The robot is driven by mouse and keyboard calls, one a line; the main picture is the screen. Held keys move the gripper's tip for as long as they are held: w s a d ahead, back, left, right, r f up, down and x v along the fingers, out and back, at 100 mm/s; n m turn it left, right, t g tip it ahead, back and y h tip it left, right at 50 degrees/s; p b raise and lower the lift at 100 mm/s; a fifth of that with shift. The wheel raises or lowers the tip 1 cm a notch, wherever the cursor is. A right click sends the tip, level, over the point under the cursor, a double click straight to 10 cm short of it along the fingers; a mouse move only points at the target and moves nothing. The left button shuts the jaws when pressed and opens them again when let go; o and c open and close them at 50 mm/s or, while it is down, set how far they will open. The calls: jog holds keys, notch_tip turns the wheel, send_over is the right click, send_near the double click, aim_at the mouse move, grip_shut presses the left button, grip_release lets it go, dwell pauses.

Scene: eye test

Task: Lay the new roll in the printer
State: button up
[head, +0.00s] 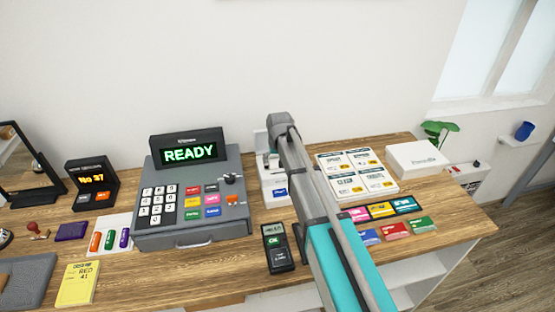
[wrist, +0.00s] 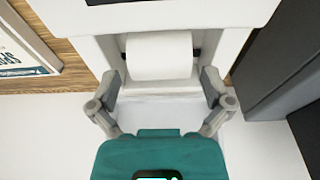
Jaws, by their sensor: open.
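The white paper roll (wrist: 160,56) lies in the recess of the white printer (wrist: 93,56) in the wrist view, between its side walls, with dark holders at both ends. My gripper (wrist: 160,88) is open, its two grey fingers spread wide just in front of the roll. I see no finger closed on the roll. In the head view the printer (head: 272,190) stands right of the cash register, partly hidden by my arm. The roll and my fingertips cannot be made out there.
The grey cash register (head: 190,225) showing READY stands close left of the printer. A black card terminal (head: 278,248) is in front. A menu board (head: 356,174), several coloured cards and a white box (head: 415,159) lie to the right. The wall is close behind.

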notch_tip(320, 180, up, 10)
jog(key=s+p, duration=0.2)
jog(key=p, duration=0.8)
jog(key=shift+d+r, duration=0.25)
jog(key=shift+d, duration=0.05)
dwell(0.3)
jog(key=s+d+m+g, duration=0.2)
jog(key=s+d+m, duration=0.1)
jog(key=s+d, duration=1.9)
jog(key=shift+s+d+f+h, duration=0.2)
jog(key=shift+s+d+h, duration=0.1)
jog(key=shift+s, duration=0.55)
